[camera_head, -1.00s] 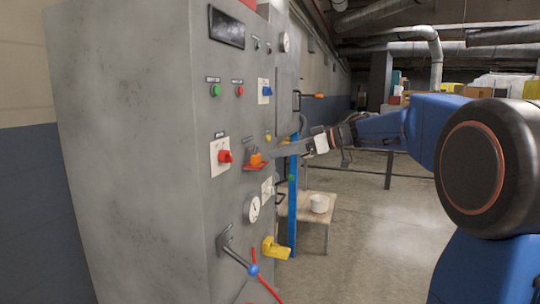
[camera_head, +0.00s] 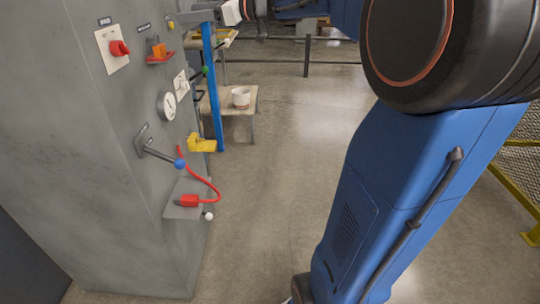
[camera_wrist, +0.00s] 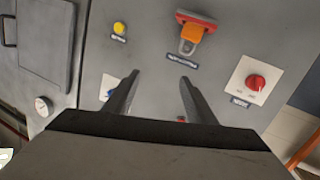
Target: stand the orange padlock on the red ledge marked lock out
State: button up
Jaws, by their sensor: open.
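The orange padlock (camera_head: 158,49) stands upright on the small red ledge (camera_head: 160,60) on the grey cabinet's front, its shackle upward. In the wrist view, which is upside down, the padlock (camera_wrist: 192,32) hangs below the ledge (camera_wrist: 203,18) in the picture, with a dark label by its shackle too small to read. My gripper (camera_wrist: 153,92) is open, with nothing between its fingers. Padlock and ledge lie beyond the fingertips, apart from them. In the head view my gripper (camera_head: 192,16) is at the top edge, partly cut off, above and right of the padlock.
A red rotary switch (camera_head: 119,48) is left of the ledge. A gauge (camera_head: 167,105), a lever with a blue knob (camera_head: 163,156) and a yellow bracket (camera_head: 202,144) are lower. A blue post (camera_head: 212,85) stands right. A small table (camera_head: 232,102) holds a white pot.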

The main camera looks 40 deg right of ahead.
jog(key=s+d+m+t+h, duration=0.4)
jog(key=m+t+h, duration=0.15)
jog(key=h, duration=0.25)
jog(key=s+d+f+m+g+h, duration=0.4)
jog(key=s+f+m+g+h, duration=0.15)
jog(key=s+f, duration=0.55)
jog(key=s+a+f+g+y, duration=0.1)
jog(key=s+a+f+g, duration=0.2)
jog(key=s+f, duration=0.4)
jog(key=s+a+f+n+g+y, duration=0.1)
jog(key=s+a+f+g, duration=0.1)
jog(key=s+f, duration=0.6)
jog(key=s+a+f+g+y, duration=0.1)
jog(key=s+a+f+g, duration=0.2)
jog(key=s+f, duration=0.5)
jog(key=shift+s+a+f+g, duration=0.25)
jog(key=shift+a+f+g, duration=0.05)
jog(key=shift+a+f, duration=0.5)
jog(key=shift+d, duration=0.1)
